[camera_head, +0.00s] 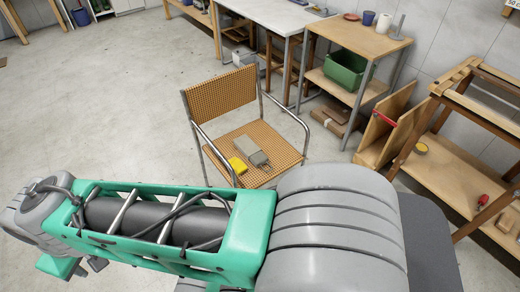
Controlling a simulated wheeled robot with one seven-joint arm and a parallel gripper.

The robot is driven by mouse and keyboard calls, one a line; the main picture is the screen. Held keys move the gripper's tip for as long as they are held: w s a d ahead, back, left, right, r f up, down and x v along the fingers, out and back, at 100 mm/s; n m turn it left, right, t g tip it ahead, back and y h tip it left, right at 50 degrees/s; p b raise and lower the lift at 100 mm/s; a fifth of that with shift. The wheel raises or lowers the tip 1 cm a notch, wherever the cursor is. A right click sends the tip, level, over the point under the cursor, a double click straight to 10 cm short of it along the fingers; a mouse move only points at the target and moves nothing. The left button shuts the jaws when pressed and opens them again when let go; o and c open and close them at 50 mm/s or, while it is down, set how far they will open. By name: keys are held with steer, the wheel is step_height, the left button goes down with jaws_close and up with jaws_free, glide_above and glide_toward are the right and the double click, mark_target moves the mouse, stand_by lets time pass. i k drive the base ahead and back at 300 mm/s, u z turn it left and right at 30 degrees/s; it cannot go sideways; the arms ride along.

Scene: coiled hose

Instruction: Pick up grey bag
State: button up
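A small grey item (252,150), which may be the grey bag, lies on the woven seat of a chair (281,152). It looks flat and boxy, and is too small to make out in detail. A yellow item (238,165) lies close to its left on the same seat. My green and grey arm crosses the foreground below the chair. My gripper cannot be made out in this view, and nothing is seen touching the grey item.
The chair has metal armrests (296,117) and a woven backrest (221,92). Behind it stand a white-topped table (268,12) and a wooden table (350,35) with a green bin (345,70) below. A wooden rack (455,165) stands right. Open concrete floor (90,100) lies left.

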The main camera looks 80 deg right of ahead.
mark_target(252, 154)
steer(key=z, duration=0.8)
steer(key=i, duration=0.85)
steer(key=z, duration=1.3)
steer(key=i, duration=0.2)
steer(key=u, duration=0.1)
